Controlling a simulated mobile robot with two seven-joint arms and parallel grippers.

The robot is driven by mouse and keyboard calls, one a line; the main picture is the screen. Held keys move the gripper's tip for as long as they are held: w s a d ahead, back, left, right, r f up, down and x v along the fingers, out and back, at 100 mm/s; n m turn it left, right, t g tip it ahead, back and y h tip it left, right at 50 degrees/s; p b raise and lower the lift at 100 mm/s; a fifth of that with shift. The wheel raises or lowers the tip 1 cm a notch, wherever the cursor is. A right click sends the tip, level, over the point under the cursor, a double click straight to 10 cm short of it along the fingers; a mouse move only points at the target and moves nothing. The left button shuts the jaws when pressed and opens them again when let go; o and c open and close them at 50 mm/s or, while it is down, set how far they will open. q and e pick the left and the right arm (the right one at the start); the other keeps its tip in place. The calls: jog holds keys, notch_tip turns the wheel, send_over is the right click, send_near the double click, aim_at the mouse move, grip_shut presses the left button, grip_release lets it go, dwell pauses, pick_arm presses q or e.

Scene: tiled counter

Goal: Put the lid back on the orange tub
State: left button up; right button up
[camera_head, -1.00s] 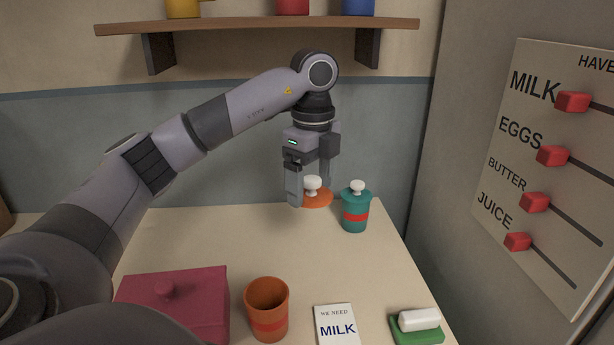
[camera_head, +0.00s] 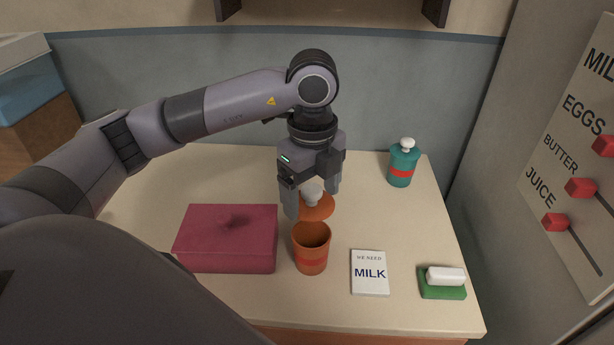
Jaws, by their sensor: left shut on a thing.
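My left gripper (camera_head: 312,197) is shut on the orange lid (camera_head: 319,209), with its white knob between the fingers. The lid appears roughly level, just above and behind the rim of the orange tub (camera_head: 311,258) in the picture. The exact gap between lid and rim is hard to tell. My right gripper is not in view.
A crimson box (camera_head: 228,255) with a knob stands close left of the tub. A MILK note (camera_head: 370,274) and a green block with a white top (camera_head: 442,290) lie to its right. A lidded teal tub (camera_head: 402,168) stands at the back right. The counter's back left is clear.

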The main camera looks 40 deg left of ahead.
pick_arm(q)
jog(key=shift+f+b, duration=2.35)
jog(key=shift+f, duration=0.8)
jog(key=shift+f, duration=0.2)
jog(key=o, duration=0.9)
jog(key=shift+c, duration=0.2)
jog(key=shift+r, duration=0.1)
jog(key=shift+r+p, duration=2.4)
jog(key=shift+r, duration=1.1)
